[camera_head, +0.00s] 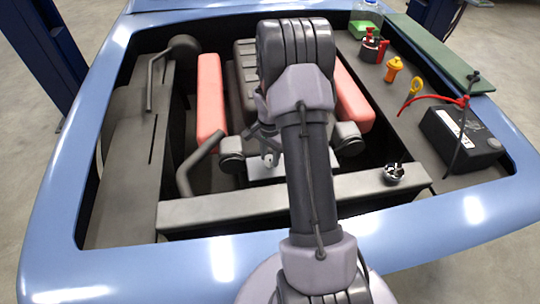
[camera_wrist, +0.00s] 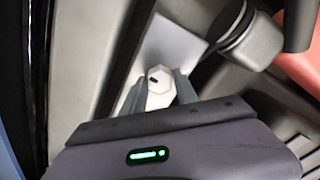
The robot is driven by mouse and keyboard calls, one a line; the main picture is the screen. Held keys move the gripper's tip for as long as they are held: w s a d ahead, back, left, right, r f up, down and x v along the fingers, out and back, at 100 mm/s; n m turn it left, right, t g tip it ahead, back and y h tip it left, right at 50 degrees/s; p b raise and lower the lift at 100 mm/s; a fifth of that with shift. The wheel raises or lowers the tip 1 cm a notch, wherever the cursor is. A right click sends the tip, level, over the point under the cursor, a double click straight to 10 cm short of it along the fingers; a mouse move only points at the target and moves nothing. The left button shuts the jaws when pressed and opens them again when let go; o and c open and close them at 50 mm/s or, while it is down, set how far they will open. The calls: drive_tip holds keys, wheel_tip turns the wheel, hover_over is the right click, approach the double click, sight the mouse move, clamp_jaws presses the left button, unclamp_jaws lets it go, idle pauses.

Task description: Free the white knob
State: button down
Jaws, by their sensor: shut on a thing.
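The white knob (camera_wrist: 160,77) is a small faceted piece with a dark slot on its top. It shows in the wrist view between the fingers of my gripper (camera_wrist: 158,90), which are closed on its sides. In the head view my gripper (camera_head: 268,148) reaches down into the middle of the engine bay, left of my forearm. The white knob (camera_head: 268,159) shows there only as a small pale spot. A light grey plate (camera_wrist: 172,44) lies just beyond the knob. The knob's lower part is hidden by the fingers.
A red cover (camera_head: 210,95) and a dark curved hose (camera_head: 200,160) stand left of my gripper. A grey crossbar (camera_head: 235,208) runs in front. A black battery (camera_head: 462,137) with a red cable, a yellow dipstick ring (camera_head: 416,85) and an orange cap (camera_head: 393,68) are at the right.

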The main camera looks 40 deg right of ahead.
sight(270, 158)
drive_tip(key=shift+n, duration=0.6)
drive_tip(key=c, duration=0.9)
unclamp_jaws()
drive_tip(key=shift+c, duration=0.2)
wheel_tip(270, 158, up, 18)
drive_tip(key=p, duration=0.5)
drive_tip(key=shift+f, duration=0.25)
